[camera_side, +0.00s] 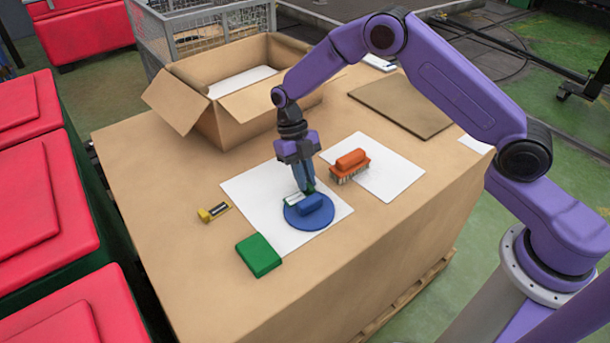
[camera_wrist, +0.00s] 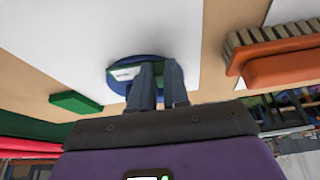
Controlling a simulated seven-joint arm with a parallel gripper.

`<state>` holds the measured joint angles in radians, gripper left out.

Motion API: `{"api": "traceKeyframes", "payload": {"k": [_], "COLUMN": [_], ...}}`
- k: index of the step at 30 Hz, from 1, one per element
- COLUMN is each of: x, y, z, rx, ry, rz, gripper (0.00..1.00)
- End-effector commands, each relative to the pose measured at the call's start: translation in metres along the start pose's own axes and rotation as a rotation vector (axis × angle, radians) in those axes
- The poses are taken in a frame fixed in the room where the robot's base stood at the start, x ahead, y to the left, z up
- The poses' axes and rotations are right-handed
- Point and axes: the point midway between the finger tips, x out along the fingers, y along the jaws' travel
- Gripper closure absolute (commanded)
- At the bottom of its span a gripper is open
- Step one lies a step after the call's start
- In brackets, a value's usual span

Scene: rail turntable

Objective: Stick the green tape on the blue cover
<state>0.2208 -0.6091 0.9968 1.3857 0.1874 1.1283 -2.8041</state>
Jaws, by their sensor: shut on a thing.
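The blue cover (camera_side: 298,221) is a round disc with a raised blue block on top, lying on a white sheet; it also shows in the wrist view (camera_wrist: 117,86). My gripper (camera_side: 305,187) points down over the cover, its fingers close together; they also show in the wrist view (camera_wrist: 157,66). It is shut on the green tape (camera_side: 294,199), a small green piece with a white face, beside the raised block. The tape shows left of the fingers in the wrist view (camera_wrist: 124,73). The fingers hide part of it, and I cannot tell whether it touches the cover.
A green block (camera_side: 259,255) lies at the sheet's near corner. A yellow and black item (camera_side: 213,212) lies to the left. An orange brush (camera_side: 351,163) is to the right. An open cardboard box (camera_side: 236,114) stands behind. The front right of the table is clear.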

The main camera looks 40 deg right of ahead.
Motion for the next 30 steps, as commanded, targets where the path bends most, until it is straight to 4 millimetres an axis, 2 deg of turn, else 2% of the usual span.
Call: {"api": "traceKeyframes", "payload": {"k": [23,24,26,30], "x": [0.0035,0.0036,0.0035,0.0032], "y": [0.0001,0.0001,0.0001,0.0003], "z": [0.0013,0.0012,0.0012,0.001], "rx": [0.0,0.0,0.0,0.0], "ry": [0.0,0.0,0.0,0.0], "rz": [-0.001,-0.001,-0.001,0.0], "gripper": [1.0,0.75,0.55,0.55]}}
